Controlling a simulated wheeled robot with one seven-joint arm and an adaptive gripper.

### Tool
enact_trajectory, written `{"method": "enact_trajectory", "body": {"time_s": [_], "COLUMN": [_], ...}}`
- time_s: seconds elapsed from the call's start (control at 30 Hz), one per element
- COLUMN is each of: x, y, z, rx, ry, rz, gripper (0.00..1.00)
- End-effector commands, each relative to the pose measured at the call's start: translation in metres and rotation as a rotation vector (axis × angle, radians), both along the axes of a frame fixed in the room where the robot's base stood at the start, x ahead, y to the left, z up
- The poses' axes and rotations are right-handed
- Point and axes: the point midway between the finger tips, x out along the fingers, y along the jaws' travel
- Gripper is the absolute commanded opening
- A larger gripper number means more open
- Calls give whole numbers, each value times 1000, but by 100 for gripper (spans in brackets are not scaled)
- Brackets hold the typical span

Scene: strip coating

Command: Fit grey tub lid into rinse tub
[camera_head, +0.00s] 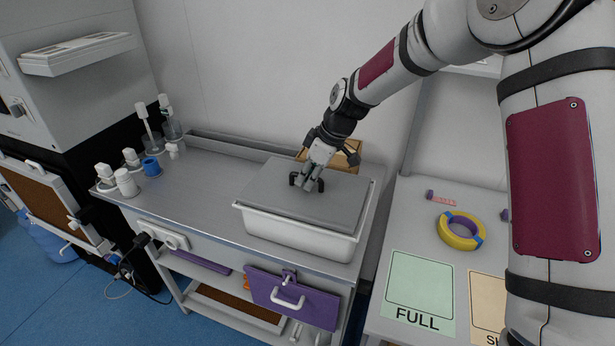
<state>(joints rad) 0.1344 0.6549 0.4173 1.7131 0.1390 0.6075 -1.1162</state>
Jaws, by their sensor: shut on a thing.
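The grey tub lid (275,194) is a flat grey panel with a dark handle near its middle. It lies over the top of the white rinse tub (298,236), which stands on the metal bench. The lid looks roughly level and covers most of the opening, with the tub's white rim showing along the front and right. I cannot tell whether it is seated inside the rim or resting on it. My gripper (307,184) comes down from above and is shut on the lid's handle. The inside of the tub is hidden.
A cardboard-coloured box (345,155) stands behind the tub. Several white bottles (127,183) and a blue-capped container (151,167) stand at the bench's left. The bench (208,200) is clear left of the tub. A yellow ring (461,231) and a green FULL mat (420,288) lie on the right table.

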Motion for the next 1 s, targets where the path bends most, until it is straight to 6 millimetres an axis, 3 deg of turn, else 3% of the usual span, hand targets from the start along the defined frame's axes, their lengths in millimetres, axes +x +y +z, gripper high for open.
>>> {"method": "enact_trajectory", "body": {"time_s": [0.3,0.33,0.4,0.77,1.0], "x": [1,0,0,0,-3], "y": [1,1,1,1,-12], "z": [-2,-3,-2,1,32], "rx": [1,0,0,0,0], "ry": [-3,-2,-2,-2,-7], "rz": [0,1,1,0,-2], "gripper": [0,15,30,30,30]}}
